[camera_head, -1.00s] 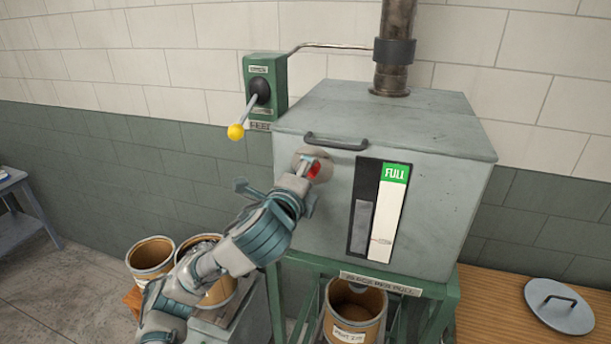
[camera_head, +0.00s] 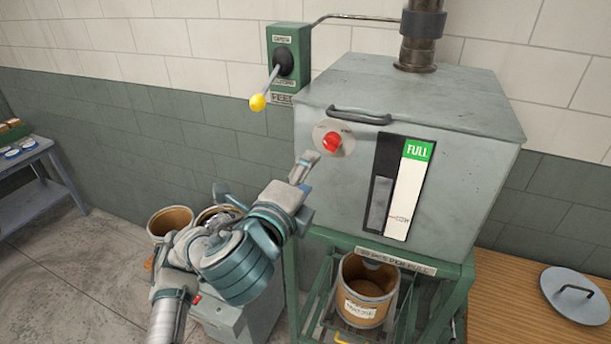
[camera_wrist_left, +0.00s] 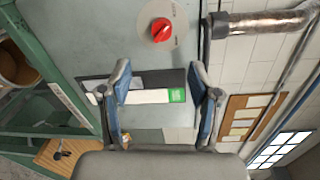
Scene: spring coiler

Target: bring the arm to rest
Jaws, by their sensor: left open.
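My left gripper (camera_head: 283,197) is in front of the grey machine box (camera_head: 440,207), below and left of its red knob (camera_head: 332,141), and apart from it. In the left wrist view the two fingers (camera_wrist_left: 162,95) are spread with nothing between them. The red knob (camera_wrist_left: 161,30) shows beyond them, clear of the fingers. The left arm comes in from the lower left. My right gripper is in neither view.
A lever with a yellow ball (camera_head: 257,102) hangs from a green box (camera_head: 288,57) on the wall. A bucket (camera_head: 364,289) stands under the machine. A round lid (camera_head: 575,294) lies on the wooden bench (camera_head: 502,312). A blue-grey table (camera_head: 42,194) stands at far left.

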